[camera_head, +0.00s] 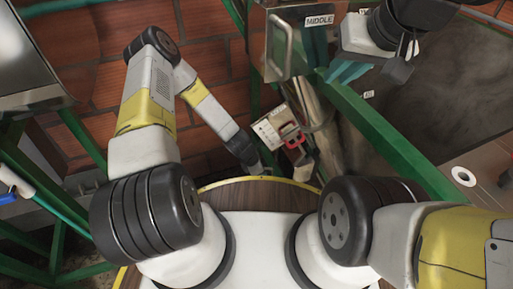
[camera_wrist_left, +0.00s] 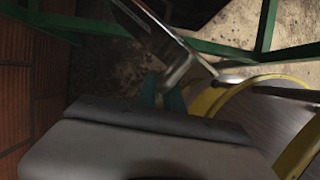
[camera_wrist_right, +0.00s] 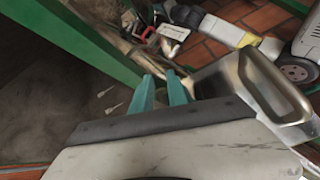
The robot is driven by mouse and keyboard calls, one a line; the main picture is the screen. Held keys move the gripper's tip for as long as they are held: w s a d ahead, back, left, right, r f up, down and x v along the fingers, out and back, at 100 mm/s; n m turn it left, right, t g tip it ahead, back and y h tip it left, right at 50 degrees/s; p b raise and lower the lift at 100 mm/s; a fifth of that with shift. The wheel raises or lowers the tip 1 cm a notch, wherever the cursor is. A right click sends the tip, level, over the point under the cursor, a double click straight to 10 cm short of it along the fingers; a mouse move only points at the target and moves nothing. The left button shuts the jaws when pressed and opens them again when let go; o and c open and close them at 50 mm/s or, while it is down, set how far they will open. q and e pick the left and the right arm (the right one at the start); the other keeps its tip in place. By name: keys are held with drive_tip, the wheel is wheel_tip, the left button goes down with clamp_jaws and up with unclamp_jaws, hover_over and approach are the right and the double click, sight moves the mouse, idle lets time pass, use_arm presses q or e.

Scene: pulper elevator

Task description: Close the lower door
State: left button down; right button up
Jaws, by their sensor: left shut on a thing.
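No door labelled lower shows clearly in the head view. My left gripper (camera_wrist_left: 164,98) shows its teal fingers in the left wrist view, shut on a shiny metal bar (camera_wrist_left: 165,38) that looks like a handle. In the head view my left arm reaches down past the far table rim, and its fingertips are hidden. My right gripper (camera_head: 347,71) is beside the door labelled MIDDLE (camera_head: 304,48). Its teal fingers (camera_wrist_right: 160,92) are apart and empty in the right wrist view, left of a metal handle (camera_wrist_right: 268,88).
A green beam (camera_head: 385,135) slants along the right of the head view. A white box with a red part (camera_head: 272,130) hangs near the metal pipe. A brick wall (camera_head: 110,80) stands behind my left arm. A yellow-rimmed round platform (camera_wrist_left: 215,100) lies near the left gripper.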

use_arm(q)
drive_tip(key=shift+s+d, duration=0.1)
drive_tip(key=shift+d, duration=0.15)
idle(0.3)
drive_tip(key=c, duration=1.8)
unclamp_jaws()
drive_tip(key=shift+o, duration=0.2)
drive_tip(key=v, duration=0.7)
drive_tip(key=shift+r, duration=0.35)
drive_tip(key=shift+a, duration=0.15)
